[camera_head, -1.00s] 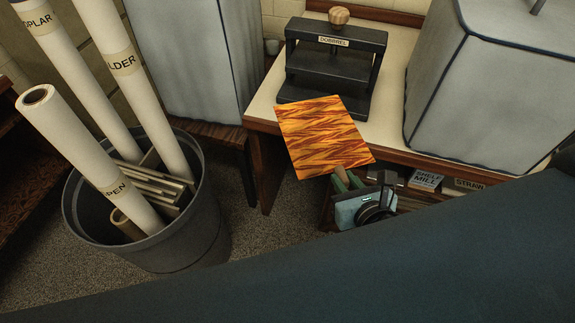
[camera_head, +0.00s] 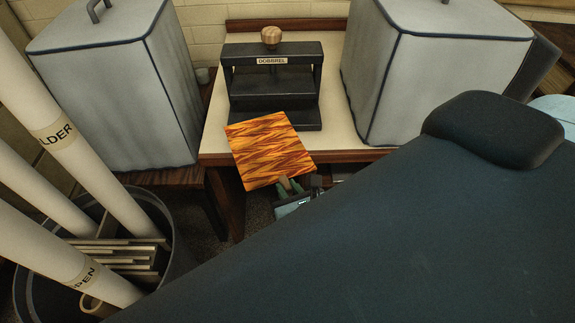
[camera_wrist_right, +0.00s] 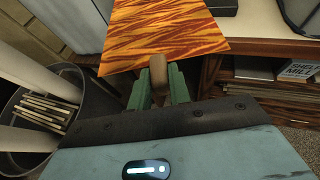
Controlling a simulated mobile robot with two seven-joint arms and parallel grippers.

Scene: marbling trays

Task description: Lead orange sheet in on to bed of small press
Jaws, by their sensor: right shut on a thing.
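The orange marbled sheet (camera_head: 268,152) lies flat in the air in front of the small press. Its far edge overlaps the press's front base in the head view. The small black press (camera_head: 272,85), labelled DOBBREL with a wooden knob on top, stands on a pale table. My left gripper is not in view.
Grey covered boxes stand left (camera_head: 120,90) and right (camera_head: 430,70) of the press. A grey bin (camera_head: 175,260) with labelled paper rolls is at the lower left. The table's wooden front edge (camera_head: 350,156) runs below the sheet. My dark arm or body covers the lower right.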

